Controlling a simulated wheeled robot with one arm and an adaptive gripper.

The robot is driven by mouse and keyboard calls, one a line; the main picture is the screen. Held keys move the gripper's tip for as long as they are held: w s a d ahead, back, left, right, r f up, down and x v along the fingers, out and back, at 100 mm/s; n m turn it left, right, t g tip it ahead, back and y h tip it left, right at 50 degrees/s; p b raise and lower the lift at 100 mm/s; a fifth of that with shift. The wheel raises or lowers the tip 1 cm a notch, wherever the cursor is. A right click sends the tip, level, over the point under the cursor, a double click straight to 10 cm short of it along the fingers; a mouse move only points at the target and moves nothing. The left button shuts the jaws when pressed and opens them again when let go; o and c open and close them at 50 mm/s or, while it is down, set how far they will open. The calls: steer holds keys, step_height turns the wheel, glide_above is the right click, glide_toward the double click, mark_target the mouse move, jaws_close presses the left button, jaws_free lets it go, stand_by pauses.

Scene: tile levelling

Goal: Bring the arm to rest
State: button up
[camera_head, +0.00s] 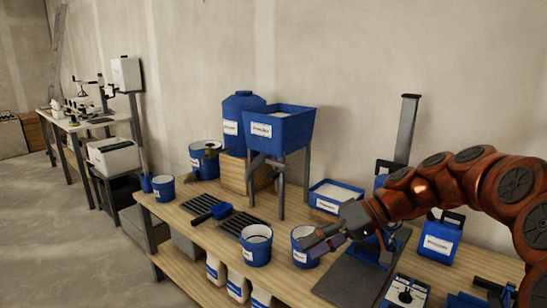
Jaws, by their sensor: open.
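My arm, orange with dark joint caps, reaches in from the right side of the head view. My gripper (318,243) is at its end, over the front right part of the wooden workbench (186,226). The gripper is open. Its fingers are small and dark here, and they overlap a blue bucket (303,256) with a white label in the picture. I cannot tell whether they touch it. I see nothing held between the fingers.
Another blue bucket (256,246) stands to the left. A blue hopper (281,128) on legs stands behind, near a blue barrel (241,120). A blue tray (335,194) and a blue container (441,240) are near the arm. Open floor (75,235) lies at left.

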steer(key=s+a+f+m+g+h, duration=0.1)
steer(key=s+f+h, duration=0.1)
steer(key=s, duration=0.3)
steer(key=s+a+f+h, duration=0.1)
steer(key=s+f, duration=0.2)
steer(key=s, duration=0.1)
steer(key=s+d+f+m+h, duration=0.2)
steer(key=s+d+f+h, duration=0.15)
steer(key=s, duration=0.35)
steer(key=s+d+f+m+g+h, duration=0.1)
steer(key=s+d+f+h, duration=0.2)
steer(key=s, duration=0.4)
steer(key=s+d+f+m+h, duration=0.2)
steer(key=s+d+f, duration=0.25)
steer(key=s, duration=0.25)
step_height(320, 180, up, 21)
steer(key=t+p, duration=0.1)
steer(key=p, duration=1.7)
steer(key=shift+w+d+f, duration=0.2)
steer(key=shift+d, duration=0.1)
